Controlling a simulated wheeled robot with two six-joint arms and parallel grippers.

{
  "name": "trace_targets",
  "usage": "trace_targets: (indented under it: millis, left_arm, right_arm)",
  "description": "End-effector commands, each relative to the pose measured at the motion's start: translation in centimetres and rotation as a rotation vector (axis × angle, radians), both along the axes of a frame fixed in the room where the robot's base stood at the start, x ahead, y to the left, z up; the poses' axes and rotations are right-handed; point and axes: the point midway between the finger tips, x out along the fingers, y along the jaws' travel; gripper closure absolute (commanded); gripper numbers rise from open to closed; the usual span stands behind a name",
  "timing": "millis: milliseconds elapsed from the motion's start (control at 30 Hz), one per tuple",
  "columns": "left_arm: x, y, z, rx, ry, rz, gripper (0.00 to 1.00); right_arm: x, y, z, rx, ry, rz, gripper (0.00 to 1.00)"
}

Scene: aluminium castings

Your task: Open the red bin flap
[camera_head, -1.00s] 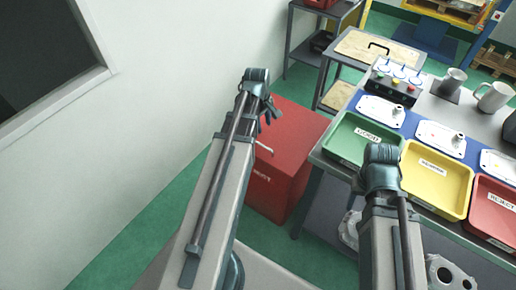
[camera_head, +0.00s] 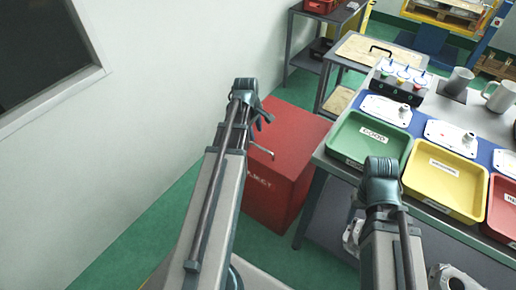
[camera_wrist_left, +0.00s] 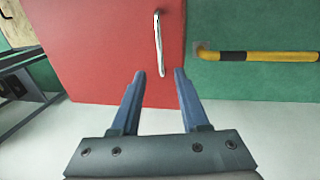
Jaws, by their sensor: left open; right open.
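The red bin (camera_head: 291,150) stands on the green floor left of the workbench, with white lettering on its front. A thin metal handle (camera_head: 262,151) shows at its left side. In the left wrist view the handle (camera_wrist_left: 159,40) is a silver bar on a red panel (camera_wrist_left: 100,45). My left gripper (camera_head: 264,119) is open and empty above the bin's left edge. In the left wrist view its fingers (camera_wrist_left: 158,72) frame the bar's lower part; I cannot tell if the bar lies between them. My right gripper (camera_head: 357,192) is mostly hidden by its wrist beside the bench's left end.
The bench holds a green tray (camera_head: 370,161), a yellow tray (camera_head: 440,193) and a red tray (camera_head: 505,220). A wooden-topped table (camera_head: 380,51) stands behind. A yellow-black rail (camera_wrist_left: 260,56) runs right of the red panel. Green floor is clear left of the bin.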

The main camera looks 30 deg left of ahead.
Motion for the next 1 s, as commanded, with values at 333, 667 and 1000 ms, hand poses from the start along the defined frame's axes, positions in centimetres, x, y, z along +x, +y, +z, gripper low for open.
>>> trace_targets:
  millis: [333, 667, 1000]
  left_arm:
    - [1.1, -0.1, -5.8, 0.0, 0.0, -0.001, 0.55]
    - [1.7, -0.1, -8.7, 0.0, 0.0, -0.001, 0.55]
    - [1.7, -0.1, -8.6, 0.0, 0.0, -0.001, 0.64]
  right_arm:
    - [0.0, 0.0, -5.8, 0.0, 0.0, 0.0, 0.5]
    - [0.0, 0.0, -8.7, 0.0, 0.0, 0.0, 0.5]
    - [0.0, 0.0, -8.6, 0.0, 0.0, 0.0, 0.5]
